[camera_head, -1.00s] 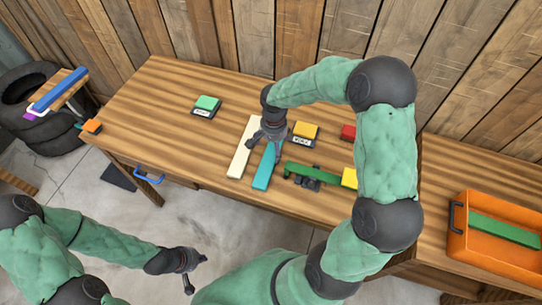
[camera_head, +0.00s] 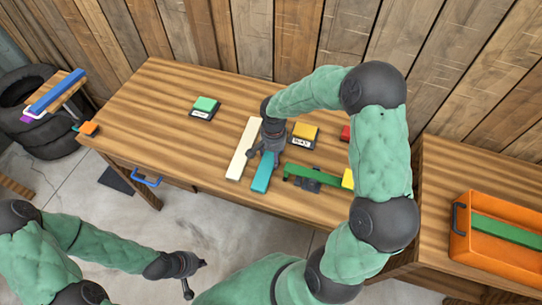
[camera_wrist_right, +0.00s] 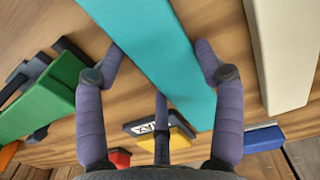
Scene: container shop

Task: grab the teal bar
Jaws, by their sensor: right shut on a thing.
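The teal bar (camera_head: 262,177) lies on the wooden table, and its far end is hidden under my right gripper (camera_head: 263,154). In the right wrist view the teal bar (camera_wrist_right: 165,60) runs diagonally between the fingers of my right gripper (camera_wrist_right: 158,58), which is shut on it, with one finger on each side. My left gripper (camera_head: 196,276) is off the table in front of its edge, empty, with its fingers apart.
A cream bar (camera_head: 243,150) lies just left of the teal bar. A green bar (camera_head: 318,176) on a dark holder is to the right. Yellow (camera_head: 304,133) and green (camera_head: 205,107) labelled blocks lie nearby. An orange crate (camera_head: 490,258) stands far right.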

